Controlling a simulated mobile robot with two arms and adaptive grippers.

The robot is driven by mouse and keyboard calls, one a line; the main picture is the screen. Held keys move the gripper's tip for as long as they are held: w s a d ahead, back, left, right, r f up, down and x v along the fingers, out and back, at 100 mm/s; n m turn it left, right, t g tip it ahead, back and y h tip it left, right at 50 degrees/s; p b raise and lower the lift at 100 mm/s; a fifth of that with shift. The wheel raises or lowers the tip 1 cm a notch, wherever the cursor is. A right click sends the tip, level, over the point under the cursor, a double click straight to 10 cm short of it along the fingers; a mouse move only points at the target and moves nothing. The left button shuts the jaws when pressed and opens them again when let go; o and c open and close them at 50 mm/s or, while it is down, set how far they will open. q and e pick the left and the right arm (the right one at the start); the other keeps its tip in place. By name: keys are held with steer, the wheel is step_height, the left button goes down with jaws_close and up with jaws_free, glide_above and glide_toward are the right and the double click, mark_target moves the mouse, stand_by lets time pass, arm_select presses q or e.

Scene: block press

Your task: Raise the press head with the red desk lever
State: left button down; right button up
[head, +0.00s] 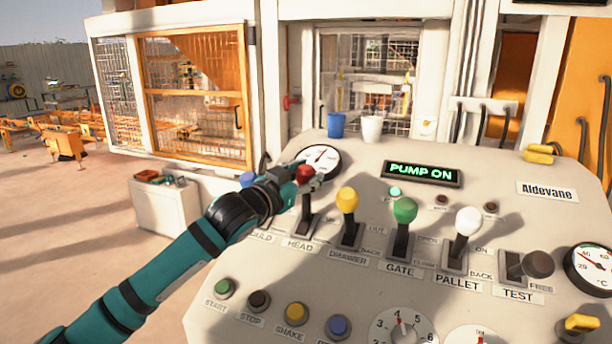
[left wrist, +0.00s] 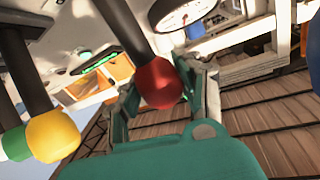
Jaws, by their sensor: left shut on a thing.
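The red lever knob (head: 305,174) stands on its dark shaft above the HEAD label on the grey control desk (head: 250,268). My left gripper (head: 297,178) is at the knob, with its fingers around it. In the left wrist view the red knob (left wrist: 158,84) sits between the two fingers of the left gripper (left wrist: 165,90), which is shut on it. The press head itself cannot be made out through the mesh window (head: 368,75). My right gripper is not in view.
Beside the red lever stand a yellow lever (head: 347,199), a green lever (head: 405,209) and a white lever (head: 468,220). A blue knob (head: 248,179) is just left of my gripper. A lit display (head: 421,172) reads PUMP ON. Two cups (head: 372,128) stand at the back edge.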

arm_select(q)
steer(key=shift+f+b, duration=0.2)
steer(key=shift+b, duration=0.15)
steer(key=s+t+h+b, duration=0.1)
steer(key=b, duration=0.2)
steer(key=s+a+t+b, duration=0.1)
steer(key=s+b, duration=0.1)
steer(key=b, duration=0.2)
steer(key=s+a+f+m+t+h+b, duration=0.1)
steer(key=s+b, duration=0.1)
steer(key=b, duration=0.1)
steer(key=shift+h, duration=0.3)
steer(key=c, duration=1.5)
jaws_free()
steer(key=o, duration=0.7)
steer(key=shift+t, duration=0.3)
steer(key=shift+r, duration=0.1)
